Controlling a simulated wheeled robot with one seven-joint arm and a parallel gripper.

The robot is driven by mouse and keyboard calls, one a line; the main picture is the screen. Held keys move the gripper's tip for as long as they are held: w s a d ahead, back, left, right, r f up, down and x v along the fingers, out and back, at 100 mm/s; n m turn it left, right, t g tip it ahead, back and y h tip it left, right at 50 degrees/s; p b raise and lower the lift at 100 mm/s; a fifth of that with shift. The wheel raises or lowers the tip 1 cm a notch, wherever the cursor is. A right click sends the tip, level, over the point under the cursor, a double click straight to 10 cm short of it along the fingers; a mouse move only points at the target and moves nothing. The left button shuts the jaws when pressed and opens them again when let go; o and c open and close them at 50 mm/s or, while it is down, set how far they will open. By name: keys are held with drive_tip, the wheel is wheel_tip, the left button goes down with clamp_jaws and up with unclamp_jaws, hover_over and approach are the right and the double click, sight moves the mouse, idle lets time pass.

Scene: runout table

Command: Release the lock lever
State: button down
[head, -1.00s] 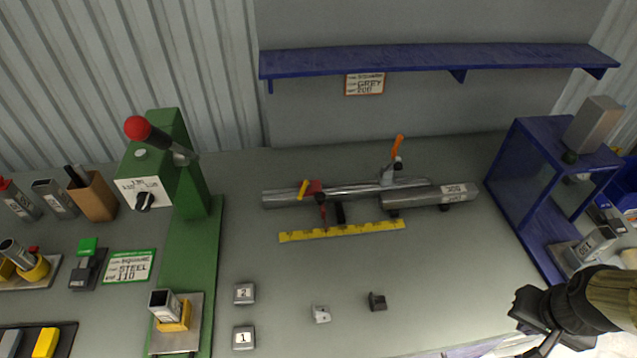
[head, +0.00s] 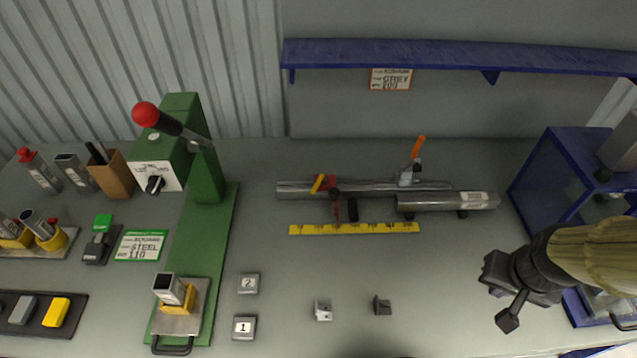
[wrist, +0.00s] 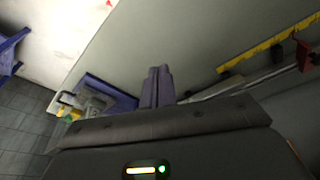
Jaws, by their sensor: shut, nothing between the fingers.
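A bright rail (head: 370,187) lies along the back of the table. Near its left end sits a red stop (head: 330,183) with a small yellow lever (head: 318,184) tilted up to the right. Farther right, an orange-handled lever (head: 417,147) stands nearly upright on a metal clamp (head: 408,174). I cannot tell which of these is the lock lever. My gripper (head: 497,278) is over the table's right side, well right of and in front of both levers. In the wrist view its fingers (wrist: 157,76) are together and empty; the red stop (wrist: 304,56) shows at the right edge.
A grey tube (head: 445,202) lies in front of the rail's right end. A yellow scale (head: 353,229) runs in front of the rail. A blue stand (head: 550,170) is at right, a blue shelf (head: 430,54) above, a green press (head: 205,215) at left.

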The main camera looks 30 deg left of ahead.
drive_tip(key=n+g+y+p, duration=0.2)
drive_tip(key=g+y+p, duration=0.25)
drive_tip(key=y, duration=0.35)
approach(318, 185)
drive_tip(key=d+r, duration=0.2)
drive_tip(key=d, duration=0.1)
drive_tip(key=shift+s+t, duration=0.35)
drive_tip(key=shift+s, duration=0.05)
drive_tip(key=shift+f, duration=0.1)
drive_tip(key=p+x, duration=0.3)
drive_tip(key=x, duration=0.7)
drive_tip(key=shift+s+a, duration=0.15)
drive_tip(key=shift+a, duration=0.05)
